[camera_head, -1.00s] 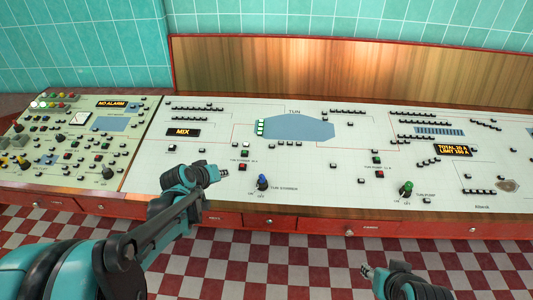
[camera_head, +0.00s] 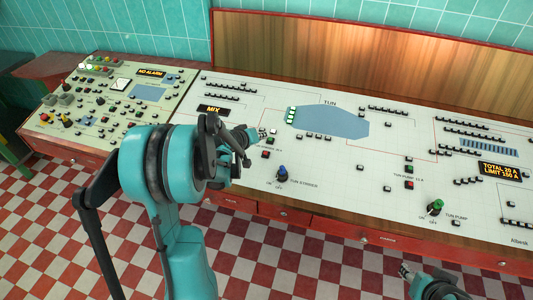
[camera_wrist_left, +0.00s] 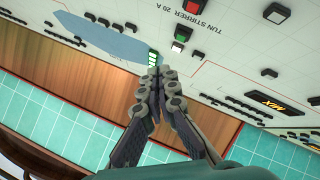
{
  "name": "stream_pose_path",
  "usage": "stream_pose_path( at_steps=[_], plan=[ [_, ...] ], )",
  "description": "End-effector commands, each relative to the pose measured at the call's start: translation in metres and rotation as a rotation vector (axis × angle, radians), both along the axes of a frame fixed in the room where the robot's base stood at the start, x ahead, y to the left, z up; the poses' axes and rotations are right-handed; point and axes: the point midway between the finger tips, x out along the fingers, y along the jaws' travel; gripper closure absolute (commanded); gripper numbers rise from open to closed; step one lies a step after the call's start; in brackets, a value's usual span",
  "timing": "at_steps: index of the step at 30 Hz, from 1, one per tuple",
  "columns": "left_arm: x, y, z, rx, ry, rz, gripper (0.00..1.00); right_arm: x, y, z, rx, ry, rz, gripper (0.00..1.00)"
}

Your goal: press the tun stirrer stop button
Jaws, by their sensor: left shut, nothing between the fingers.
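The red stop button of the tun stirrer (camera_head: 265,154) sits on the pale panel (camera_head: 340,180), below a green button (camera_head: 270,141). In the left wrist view the red button (camera_wrist_left: 192,6) is cut by the top edge, beside the label "TUN STIRRER 20 A", with the green button (camera_wrist_left: 182,33) next to it. My left gripper (camera_head: 262,133) is shut and empty, beside the green button and a small white one in the head view. Its fingers (camera_wrist_left: 155,74) meet in the left wrist view, apart from the red button. My right gripper (camera_head: 404,270) is low at the right, its jaws unclear.
A blue tun stirrer knob (camera_head: 282,173) stands just right of and below the red button. A green tun pump knob (camera_head: 436,206) and another red button (camera_head: 409,184) are farther right. A wooden backboard (camera_head: 380,60) rises behind the panel. Checkered floor (camera_head: 300,260) lies in front.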

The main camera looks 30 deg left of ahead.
Motion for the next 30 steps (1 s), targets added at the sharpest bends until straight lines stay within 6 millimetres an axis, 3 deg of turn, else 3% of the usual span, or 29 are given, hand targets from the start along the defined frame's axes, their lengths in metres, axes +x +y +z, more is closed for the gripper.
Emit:
stream_pose_path(
  at_steps=[8,19,30],
  plan=[
    [0.004,0.001,-0.026,0.001,0.0,-0.001,1.0,0.0,0.0,-0.02,0.0,0.0,0.0,0.6],
    [0.014,0.003,-0.077,0.001,0.0,-0.001,1.0,0.0,0.0,-0.059,0.0,0.0,0.0,0.6],
    [0.017,0.004,-0.084,0.001,0.0,-0.001,1.0,0.0,0.0,-0.065,0.0,0.0,0.0,0.6]
  ],
)
